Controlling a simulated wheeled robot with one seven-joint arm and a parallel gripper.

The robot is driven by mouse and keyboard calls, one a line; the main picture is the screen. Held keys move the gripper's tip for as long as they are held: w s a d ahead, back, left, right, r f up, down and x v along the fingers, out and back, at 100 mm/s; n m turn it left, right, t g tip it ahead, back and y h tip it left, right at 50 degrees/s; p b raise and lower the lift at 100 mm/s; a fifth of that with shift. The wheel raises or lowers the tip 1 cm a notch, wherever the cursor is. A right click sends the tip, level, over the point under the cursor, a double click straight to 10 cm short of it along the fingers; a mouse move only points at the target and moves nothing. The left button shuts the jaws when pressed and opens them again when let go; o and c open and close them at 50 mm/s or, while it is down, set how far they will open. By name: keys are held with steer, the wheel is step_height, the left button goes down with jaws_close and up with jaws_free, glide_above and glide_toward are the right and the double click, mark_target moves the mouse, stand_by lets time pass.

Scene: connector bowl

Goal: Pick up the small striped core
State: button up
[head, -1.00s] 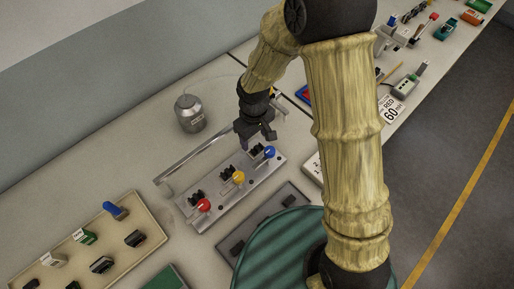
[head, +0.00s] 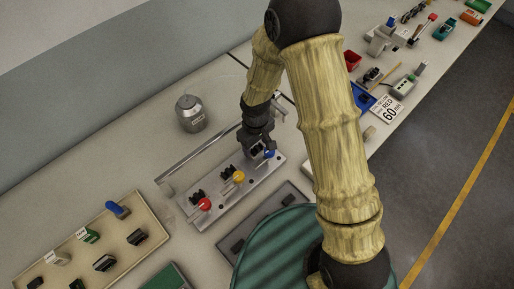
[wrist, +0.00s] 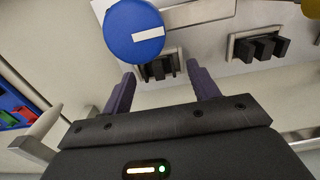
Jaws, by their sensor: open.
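I cannot pick out a small striped core with certainty in either view. My gripper (head: 260,143) is over the far end of the grey panel (head: 222,212), near the blue knob (head: 269,154). In the wrist view my gripper (wrist: 160,72) is open, its two dark fingers apart and nothing clasped. A black ridged block (wrist: 158,68) on the panel shows between the fingertips, partly hidden by the blue knob (wrist: 133,33), which has a white bar. A second black ridged block (wrist: 258,47) sits to the right.
The panel also has a yellow knob (head: 239,177) and a red knob (head: 203,204). A grey metal pot (head: 190,114) stands behind it. A beige tray (head: 75,238) with several parts lies at left. A blue tray (head: 364,97) and a red bin (head: 352,60) are at right.

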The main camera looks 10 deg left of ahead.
mark_target(256, 146)
steer(key=shift+c, duration=0.2)
steer(key=c, duration=1)
steer(key=shift+c, duration=0.2)
step_height(256, 146, up, 10)
steer(key=b, duration=0.1)
steer(key=shift+r, duration=0.1)
